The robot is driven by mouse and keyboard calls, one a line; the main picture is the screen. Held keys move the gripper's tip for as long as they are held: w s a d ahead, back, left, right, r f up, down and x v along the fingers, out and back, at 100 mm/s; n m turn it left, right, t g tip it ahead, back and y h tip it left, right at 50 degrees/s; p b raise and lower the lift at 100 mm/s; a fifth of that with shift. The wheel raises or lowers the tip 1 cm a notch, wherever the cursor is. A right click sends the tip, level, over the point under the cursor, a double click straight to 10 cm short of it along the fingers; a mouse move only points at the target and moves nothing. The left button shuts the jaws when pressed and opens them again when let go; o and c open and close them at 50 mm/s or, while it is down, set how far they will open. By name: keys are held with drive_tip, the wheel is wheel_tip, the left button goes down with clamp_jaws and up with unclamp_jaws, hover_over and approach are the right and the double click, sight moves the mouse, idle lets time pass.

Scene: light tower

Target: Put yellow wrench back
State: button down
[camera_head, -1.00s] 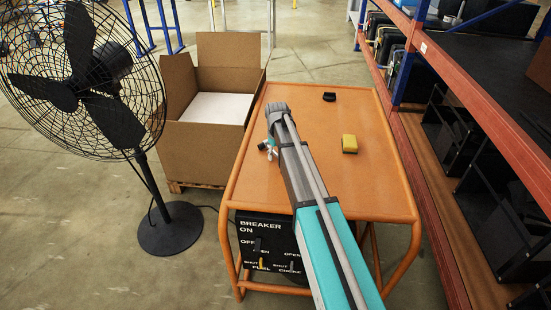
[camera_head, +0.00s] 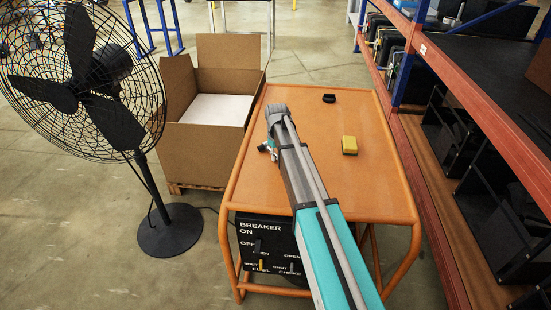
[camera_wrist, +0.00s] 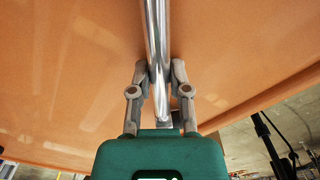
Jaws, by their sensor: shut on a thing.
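My gripper shows in the wrist view (camera_wrist: 160,88) with its two grey fingers closed on a shiny silver metal bar (camera_wrist: 156,35). The bar runs from between the fingers up to the top edge of that view. Its far end is out of view, and I see no yellow on it. In the head view my gripper (camera_head: 267,148) is mostly hidden behind my arm, at the left part of the orange cart top (camera_head: 310,175). No yellow wrench can be made out. A small yellow block with a dark side (camera_head: 349,144) sits on the cart top.
A small black object (camera_head: 329,97) lies near the cart's back edge. An open cardboard box (camera_head: 205,150) stands left of the cart, with a black fan (camera_head: 100,90) farther left. A breaker panel (camera_head: 270,245) is below the cart's front. Shelving (camera_head: 480,105) lines the right.

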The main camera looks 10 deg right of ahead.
drive_tip(key=shift+r, duration=0.15)
wheel_tip(320, 180, up, 3)
drive_tip(key=p, duration=0.3)
drive_tip(key=s+r+p, duration=0.9)
drive_tip(key=s+p, duration=0.1)
drive_tip(key=s, duration=0.4)
drive_tip(key=shift+a+r, duration=0.35)
idle(0.4)
drive_tip(key=shift+r+p, duration=0.55)
drive_tip(key=shift+a, duration=0.1)
